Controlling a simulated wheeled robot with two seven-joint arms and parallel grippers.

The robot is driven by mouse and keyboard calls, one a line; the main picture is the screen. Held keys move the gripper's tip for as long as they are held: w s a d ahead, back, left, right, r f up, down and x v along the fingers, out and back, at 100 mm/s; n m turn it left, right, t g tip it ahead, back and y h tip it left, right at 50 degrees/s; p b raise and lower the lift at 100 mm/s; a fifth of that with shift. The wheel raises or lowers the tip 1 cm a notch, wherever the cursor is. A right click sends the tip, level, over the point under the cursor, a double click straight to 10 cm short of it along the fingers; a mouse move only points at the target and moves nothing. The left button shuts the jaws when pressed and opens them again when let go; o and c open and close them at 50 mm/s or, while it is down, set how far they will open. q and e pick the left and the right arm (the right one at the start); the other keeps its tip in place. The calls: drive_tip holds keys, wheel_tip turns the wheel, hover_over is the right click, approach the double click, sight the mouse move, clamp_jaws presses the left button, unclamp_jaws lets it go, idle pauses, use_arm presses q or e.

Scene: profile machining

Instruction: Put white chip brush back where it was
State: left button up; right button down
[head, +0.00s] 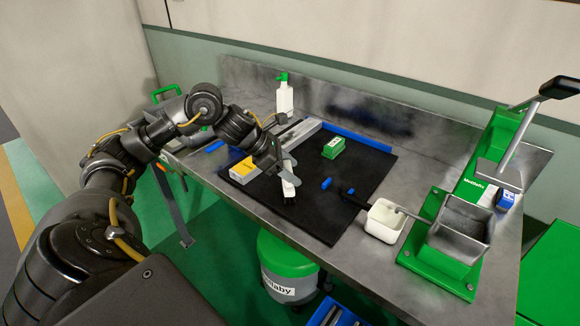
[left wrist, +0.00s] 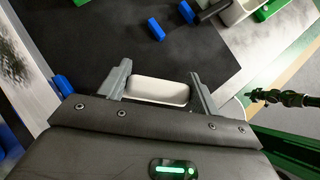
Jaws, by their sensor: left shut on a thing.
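My left gripper (head: 287,168) is shut on the white chip brush (head: 289,182) and holds it over the near left part of the black mat (head: 325,218). The brush points down, with dark bristles at its lower end. I cannot tell whether it touches the mat. In the left wrist view, the white brush (left wrist: 158,91) sits between the two fingers of the gripper (left wrist: 160,85).
A green block (head: 333,147) and small blue pieces (head: 326,184) lie on the mat. A white tub (head: 383,222) stands right of the mat, before a green machine (head: 430,252). A yellow-and-white box (head: 243,170) and a spray bottle (head: 284,97) stand left and behind.

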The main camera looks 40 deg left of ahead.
use_arm(q)
drive_tip(key=shift+f, duration=0.15)
drive_tip(key=o, duration=1.3)
